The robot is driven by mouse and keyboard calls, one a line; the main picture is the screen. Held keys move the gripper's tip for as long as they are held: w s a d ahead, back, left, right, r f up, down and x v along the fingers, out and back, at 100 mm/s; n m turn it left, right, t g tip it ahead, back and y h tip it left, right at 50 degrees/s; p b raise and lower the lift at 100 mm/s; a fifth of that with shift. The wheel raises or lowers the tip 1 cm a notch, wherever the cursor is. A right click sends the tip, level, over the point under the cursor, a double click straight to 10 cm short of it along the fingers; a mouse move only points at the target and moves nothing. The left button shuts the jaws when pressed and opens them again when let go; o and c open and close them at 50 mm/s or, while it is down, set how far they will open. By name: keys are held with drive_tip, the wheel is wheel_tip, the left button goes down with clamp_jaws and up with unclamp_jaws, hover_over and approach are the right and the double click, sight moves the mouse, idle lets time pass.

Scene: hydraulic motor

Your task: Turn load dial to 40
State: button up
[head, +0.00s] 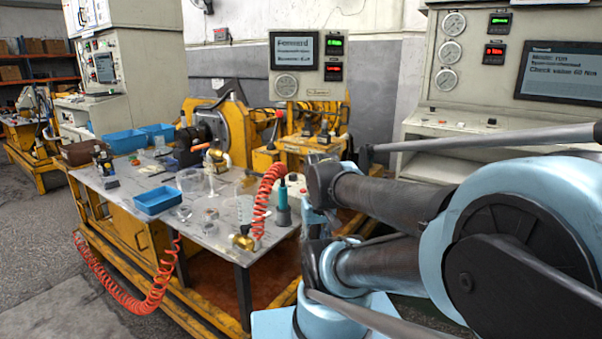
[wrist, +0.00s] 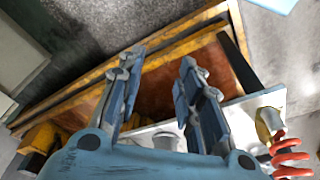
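I cannot make out the load dial or its scale for certain in either view. A pale control box with a red button (head: 292,184) stands at the right end of the workbench (head: 205,232), close to my arm. In the wrist view, my gripper (wrist: 162,62) is open, its two blue-grey fingers apart with nothing held between the tips. A pale rounded part (wrist: 166,141) shows low between the fingers, partly covered; I cannot tell whether it is the dial. In the head view, my arm fills the right side and the fingers are not clear.
A red coiled hose (head: 268,200), a teal-handled tool (head: 282,202) and a brass fitting (head: 243,241) are near my arm. Blue trays (head: 158,200) and glassware crowd the bench. Behind stand a display panel (head: 308,58) and a gauge console with a monitor reading "Check value 60 Nm" (head: 560,73).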

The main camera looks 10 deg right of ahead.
drive_tip(key=shift+o, duration=1)
drive_tip(key=shift+w, duration=0.1)
drive_tip(key=shift+o, duration=1.1)
drive_tip(key=shift+s+r, duration=0.3)
drive_tip(key=shift+r, duration=0.4)
wheel_tip(320, 180, up, 20)
drive_tip(key=n+g, duration=0.2)
drive_tip(key=n, duration=1.5)
hover_over(293, 174)
drive_tip(key=s, duration=0.1)
drive_tip(key=f, duration=1.6)
drive_tip(key=shift+w+f, duration=0.15)
drive_tip(key=shift+w, duration=0.15)
drive_tip(key=shift+a, duration=0.1)
drive_tip(key=c, duration=1.1)
